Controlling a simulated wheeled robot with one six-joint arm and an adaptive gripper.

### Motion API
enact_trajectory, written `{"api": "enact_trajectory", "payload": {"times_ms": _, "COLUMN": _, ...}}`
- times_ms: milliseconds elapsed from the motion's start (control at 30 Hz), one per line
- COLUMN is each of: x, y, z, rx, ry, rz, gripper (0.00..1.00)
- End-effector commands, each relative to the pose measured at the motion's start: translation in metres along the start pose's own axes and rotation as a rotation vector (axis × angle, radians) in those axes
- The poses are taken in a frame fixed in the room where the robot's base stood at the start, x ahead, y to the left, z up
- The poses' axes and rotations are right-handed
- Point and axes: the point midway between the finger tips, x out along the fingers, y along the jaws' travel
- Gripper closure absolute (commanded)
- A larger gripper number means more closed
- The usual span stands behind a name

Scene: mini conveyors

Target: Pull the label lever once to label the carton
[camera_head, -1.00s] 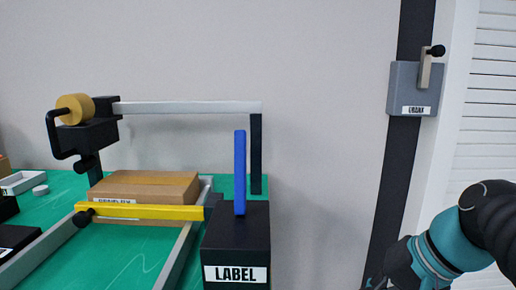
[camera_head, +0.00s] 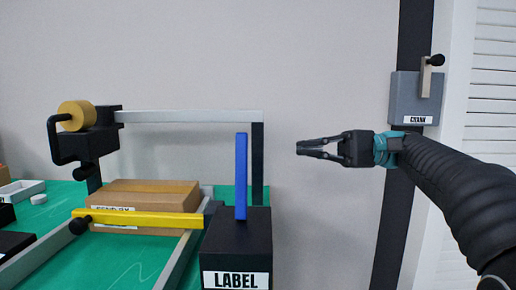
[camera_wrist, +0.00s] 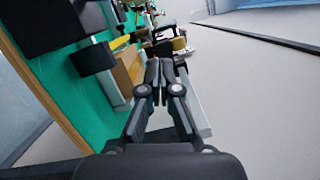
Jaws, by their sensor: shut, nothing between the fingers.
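The blue label lever (camera_head: 241,177) stands upright on a black box marked LABEL (camera_head: 236,240). The brown carton (camera_head: 150,194) lies on the conveyor to the left, behind a yellow bar (camera_head: 140,218). My gripper (camera_head: 299,149) is shut and empty, in the air to the right of the lever and near the height of its top, apart from it. In the wrist view my gripper (camera_wrist: 160,66) points along the bench, with the carton (camera_wrist: 127,66) beyond the fingers to the left. I cannot clearly make out the lever there.
A yellow roll (camera_head: 76,115) on a black head hangs at the left of a grey overhead beam (camera_head: 190,116). A grey CRANK box (camera_head: 416,98) is fixed to a dark post, close to my arm. The space between lever and gripper is clear.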

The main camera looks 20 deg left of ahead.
Motion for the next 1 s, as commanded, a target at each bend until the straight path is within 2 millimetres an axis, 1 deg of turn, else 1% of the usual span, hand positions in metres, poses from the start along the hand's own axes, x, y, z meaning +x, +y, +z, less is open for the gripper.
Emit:
{"api": "enact_trajectory", "payload": {"times_ms": 267, "x": 0.002, "y": -0.001, "z": 0.000, "rx": 0.001, "ry": 0.002, "rz": 0.001, "gripper": 1.00}}
{"api": "enact_trajectory", "payload": {"times_ms": 467, "x": 0.015, "y": -0.006, "z": 0.001, "rx": 0.004, "ry": 0.001, "rz": 0.000, "gripper": 1.00}}
{"api": "enact_trajectory", "payload": {"times_ms": 567, "x": 0.027, "y": -0.007, "z": 0.002, "rx": 0.004, "ry": 0.001, "rz": 0.002, "gripper": 1.00}}
{"api": "enact_trajectory", "payload": {"times_ms": 600, "x": 0.035, "y": -0.001, "z": 0.001, "rx": 0.001, "ry": -0.001, "rz": 0.003, "gripper": 1.00}}
{"api": "enact_trajectory", "payload": {"times_ms": 633, "x": 0.041, "y": 0.001, "z": 0.000, "rx": 0.001, "ry": -0.001, "rz": 0.003, "gripper": 1.00}}
{"api": "enact_trajectory", "payload": {"times_ms": 967, "x": 0.102, "y": 0.001, "z": 0.001, "rx": 0.000, "ry": 0.000, "rz": 0.003, "gripper": 1.00}}
{"api": "enact_trajectory", "payload": {"times_ms": 1000, "x": 0.103, "y": 0.000, "z": 0.006, "rx": -0.001, "ry": 0.002, "rz": 0.002, "gripper": 1.00}}
